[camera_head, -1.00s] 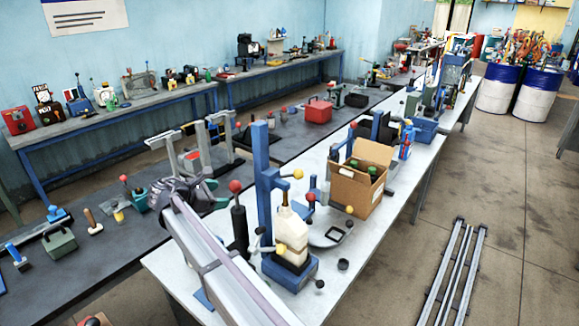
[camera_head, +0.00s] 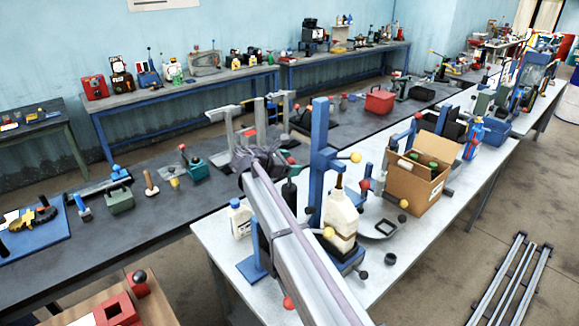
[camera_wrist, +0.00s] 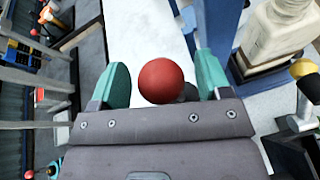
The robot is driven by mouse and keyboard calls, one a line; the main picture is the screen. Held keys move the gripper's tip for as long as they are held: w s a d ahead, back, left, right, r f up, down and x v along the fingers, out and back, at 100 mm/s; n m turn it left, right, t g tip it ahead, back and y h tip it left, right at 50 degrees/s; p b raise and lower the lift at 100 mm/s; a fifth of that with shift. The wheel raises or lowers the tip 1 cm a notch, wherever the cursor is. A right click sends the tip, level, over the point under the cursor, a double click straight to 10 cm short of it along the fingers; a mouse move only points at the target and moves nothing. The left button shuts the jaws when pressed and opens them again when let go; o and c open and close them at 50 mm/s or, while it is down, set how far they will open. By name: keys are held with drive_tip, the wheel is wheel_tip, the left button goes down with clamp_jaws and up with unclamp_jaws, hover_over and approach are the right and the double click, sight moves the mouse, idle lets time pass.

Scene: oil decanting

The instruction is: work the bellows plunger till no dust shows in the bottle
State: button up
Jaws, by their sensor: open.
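A red ball knob (camera_wrist: 162,81) sits between the two green fingertips of my gripper (camera_wrist: 165,66) in the wrist view. The fingers are apart, with gaps on both sides of the knob. In the head view my gripper (camera_head: 278,160) is above a black upright cylinder (camera_head: 288,197), which looks like the bellows plunger. A cream bottle (camera_head: 341,217) stands in a blue stand (camera_head: 317,165) to the right of it. Its lower part also shows in the wrist view (camera_wrist: 272,35). Whether dust shows in the bottle cannot be told.
A white bottle (camera_head: 240,218) stands left of my arm. An open cardboard box (camera_head: 415,183) holds green bottles further right. Yellow and black knobs stick out around the blue stand. The white table (camera_head: 455,222) has bare room at its right front.

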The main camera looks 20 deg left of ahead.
sight(289, 187)
drive_tip(key=c, duration=1.3)
drive_tip(key=shift+o, duration=0.2)
wheel_tip(289, 187, down, 6)
drive_tip(key=b, duration=0.5)
drive_tip(key=shift+r+b, duration=0.1)
drive_tip(key=shift+b, duration=0.3)
drive_tip(key=shift+s+d+r, duration=0.1)
drive_tip(key=shift+r, duration=0.15)
drive_tip(key=o, duration=1.3)
drive_tip(key=shift+c, duration=0.2)
drive_tip(key=p+v, duration=0.4)
drive_tip(key=v, duration=0.6)
drive_tip(key=shift+s+a, duration=0.25)
drive_tip(key=shift+r+p, duration=0.2)
drive_tip(key=shift+p, duration=0.1)
